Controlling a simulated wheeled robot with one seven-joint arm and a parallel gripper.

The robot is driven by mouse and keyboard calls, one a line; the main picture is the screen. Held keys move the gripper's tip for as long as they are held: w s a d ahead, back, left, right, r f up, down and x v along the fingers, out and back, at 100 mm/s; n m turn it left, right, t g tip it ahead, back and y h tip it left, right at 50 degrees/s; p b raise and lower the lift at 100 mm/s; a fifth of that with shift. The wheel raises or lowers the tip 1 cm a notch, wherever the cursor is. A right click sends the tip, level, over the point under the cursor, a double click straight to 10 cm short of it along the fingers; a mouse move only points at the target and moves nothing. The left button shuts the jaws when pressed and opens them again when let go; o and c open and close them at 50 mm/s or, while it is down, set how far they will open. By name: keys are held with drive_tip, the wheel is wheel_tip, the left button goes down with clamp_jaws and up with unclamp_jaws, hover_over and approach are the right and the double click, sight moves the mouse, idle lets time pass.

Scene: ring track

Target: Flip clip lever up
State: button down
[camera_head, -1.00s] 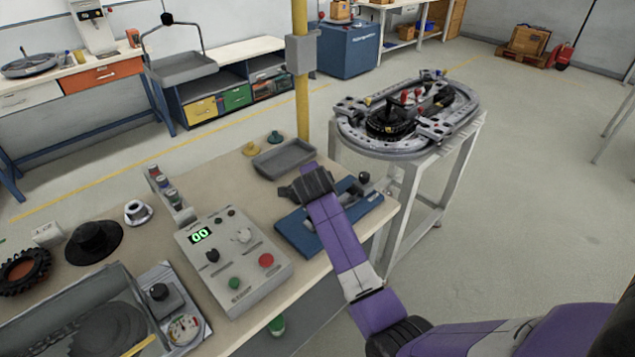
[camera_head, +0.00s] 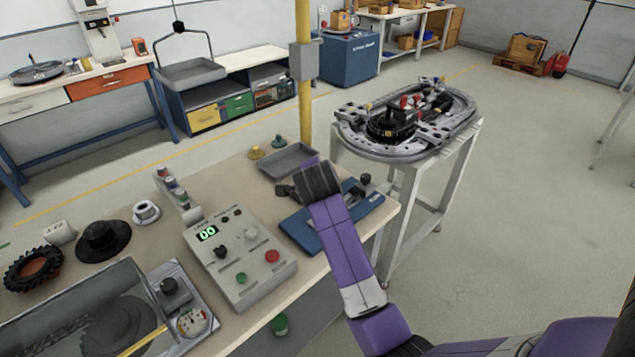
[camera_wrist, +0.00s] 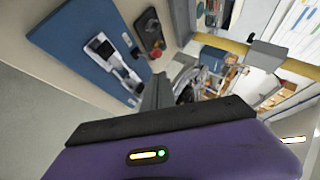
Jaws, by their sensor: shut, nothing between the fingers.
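The ring track (camera_head: 385,150) stands on a pale metal stand beyond the workbench, with red-topped parts (camera_head: 408,102) and black parts on it. A blue plate (camera_head: 303,233) lies at the bench's right corner and carries a dark-knobbed fixture (camera_head: 364,179). The wrist view shows the blue plate (camera_wrist: 72,35) with a metal clip-like part (camera_wrist: 112,60) on it. My gripper (camera_wrist: 157,90) is shut and empty, above the bench and apart from the plate. I cannot tell which part is the clip lever.
A grey control box (camera_head: 240,258) with buttons stands left of the plate. A grey tray (camera_head: 288,161) lies behind it, near a yellow post (camera_head: 305,100). A clear-lidded box (camera_head: 85,310) fills the near left bench. Floor right of the track stand is clear.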

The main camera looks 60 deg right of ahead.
drive_tip(key=v, duration=0.3)
drive_tip(key=shift+w+r, duration=0.15)
drive_tip(key=shift+r, duration=0.05)
idle(0.5)
